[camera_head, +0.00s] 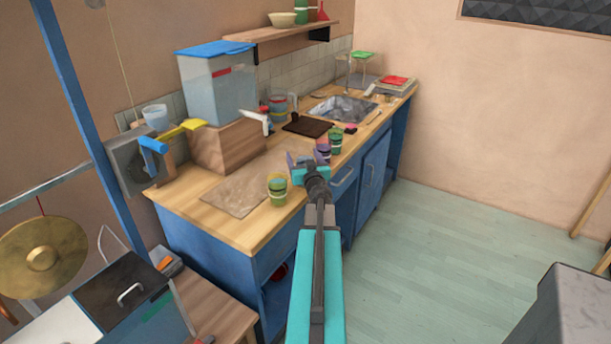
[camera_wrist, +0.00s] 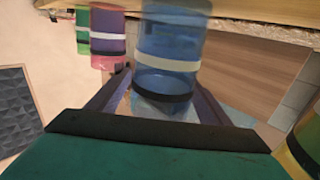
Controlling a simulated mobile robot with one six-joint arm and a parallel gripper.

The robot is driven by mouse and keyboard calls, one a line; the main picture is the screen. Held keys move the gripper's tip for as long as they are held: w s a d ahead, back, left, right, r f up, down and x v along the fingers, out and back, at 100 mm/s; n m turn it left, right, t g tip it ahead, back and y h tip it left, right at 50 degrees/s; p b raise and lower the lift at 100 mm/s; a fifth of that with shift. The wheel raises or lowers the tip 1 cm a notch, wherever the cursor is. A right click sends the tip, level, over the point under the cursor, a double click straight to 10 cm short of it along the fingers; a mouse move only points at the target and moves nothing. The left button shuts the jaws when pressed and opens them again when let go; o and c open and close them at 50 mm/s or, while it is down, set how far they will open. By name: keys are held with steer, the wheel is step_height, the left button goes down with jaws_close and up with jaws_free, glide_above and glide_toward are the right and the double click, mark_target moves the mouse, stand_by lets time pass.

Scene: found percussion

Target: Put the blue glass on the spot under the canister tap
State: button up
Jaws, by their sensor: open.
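The blue glass (camera_wrist: 172,55), with a pale band and a dark band, is upside down or tilted in the wrist view; I cannot tell which. It stands between the fingers of my gripper (camera_wrist: 165,100), which is open; contact is not clear. In the head view my gripper (camera_head: 304,160) is over the counter's front edge and hides the blue glass. The canister (camera_head: 217,90), clear with a blue lid, stands on a wooden block (camera_head: 228,147). No marked spot shows clearly below the tap.
A green-yellow glass (camera_head: 277,189) stands left of my gripper. A purple glass (camera_head: 323,151) and a green glass (camera_head: 335,142) stand close behind it. A dark board (camera_head: 307,126) lies near the sink (camera_head: 343,108).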

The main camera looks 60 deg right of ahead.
steer(key=c, duration=1.8)
steer(key=shift+o, duration=0.2)
steer(key=shift+r, duration=0.15)
